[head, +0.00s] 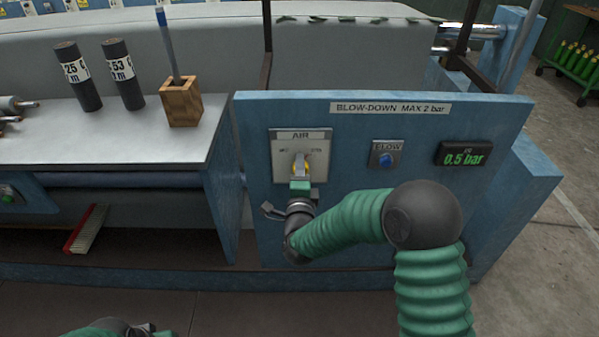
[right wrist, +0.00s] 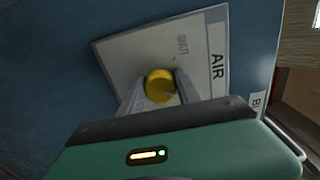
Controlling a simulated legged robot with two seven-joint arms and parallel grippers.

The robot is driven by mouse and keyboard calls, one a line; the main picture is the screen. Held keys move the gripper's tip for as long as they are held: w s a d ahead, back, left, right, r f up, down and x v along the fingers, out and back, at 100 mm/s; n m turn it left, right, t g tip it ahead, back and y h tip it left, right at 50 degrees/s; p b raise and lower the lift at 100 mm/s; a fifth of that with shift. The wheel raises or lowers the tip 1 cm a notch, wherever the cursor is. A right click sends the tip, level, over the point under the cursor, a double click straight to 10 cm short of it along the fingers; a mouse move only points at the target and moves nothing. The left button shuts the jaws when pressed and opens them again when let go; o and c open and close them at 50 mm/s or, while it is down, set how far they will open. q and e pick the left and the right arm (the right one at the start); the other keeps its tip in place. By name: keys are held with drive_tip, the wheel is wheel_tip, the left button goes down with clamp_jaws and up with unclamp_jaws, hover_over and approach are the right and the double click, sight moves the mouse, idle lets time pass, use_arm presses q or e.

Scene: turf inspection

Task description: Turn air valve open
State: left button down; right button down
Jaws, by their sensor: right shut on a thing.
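The air valve is a yellow knob (head: 300,167) on a light plate marked AIR (head: 316,146), fixed to the blue blow-down panel (head: 350,133). In the right wrist view the yellow knob (right wrist: 159,86) sits between the two grey fingers of my right gripper (right wrist: 158,92), which is shut on it. The right gripper also shows in the head view (head: 300,176), with its green arm coming in from the lower right. The fingers hide part of the knob and the plate's markings. Only a small part of my left arm shows at the bottom edge; its gripper fingers are not visible.
Right of the valve are a blue BLOW button (head: 386,159) and a display (head: 464,154) reading 0.5 bar. A bench (head: 150,140) at left holds two dark cylinders (head: 122,75) and a wooden pen block (head: 181,102). A brush (head: 86,229) lies on the shelf below.

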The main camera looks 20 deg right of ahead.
drive_tip(key=shift+m+b, duration=0.4)
drive_tip(key=shift+m, duration=0.7)
drive_tip(key=shift+a, duration=0.1)
drive_tip(key=shift+r, duration=0.1)
drive_tip(key=c, duration=0.9)
unclamp_jaws()
drive_tip(key=shift+o, duration=0.2)
drive_tip(key=p+v, duration=0.2)
drive_tip(key=v, duration=1.4)
drive_tip(key=shift+s+p, duration=0.3)
drive_tip(key=shift+s, duration=0.05)
drive_tip(key=shift+a, duration=0.1)
